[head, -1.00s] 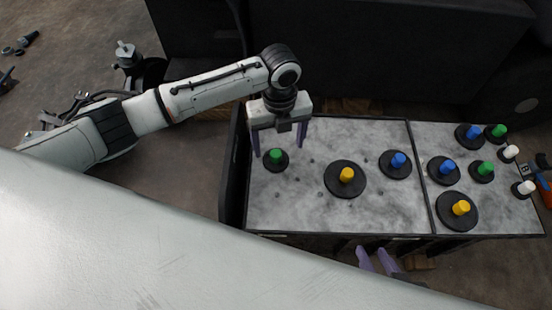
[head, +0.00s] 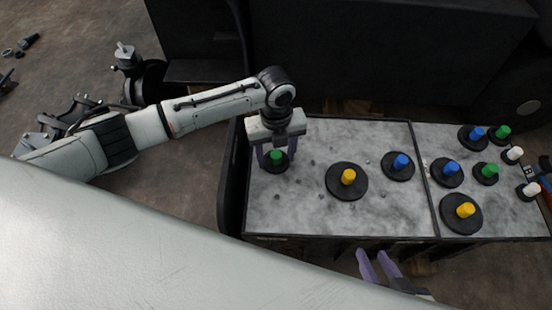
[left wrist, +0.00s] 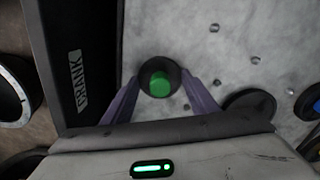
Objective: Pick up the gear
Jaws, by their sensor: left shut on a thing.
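A small black disc-shaped gear with a green knob (head: 276,157) is at the upper left of the grey marbled table. It also shows in the left wrist view (left wrist: 159,79). My left gripper (head: 274,160) comes down over it, with its purple fingers on either side, shut on this gear. The gear appears level and at or very near the tabletop. A larger gear with a yellow knob (head: 347,181) and one with a blue knob (head: 399,166) are to its right. My right gripper (head: 376,260) is open and empty below the table's front edge.
The right section of the tabletop (head: 500,215) holds several gears with blue, green, yellow and white knobs. A dark raised side panel (head: 231,180) borders the left edge. The table's front-left surface is clear.

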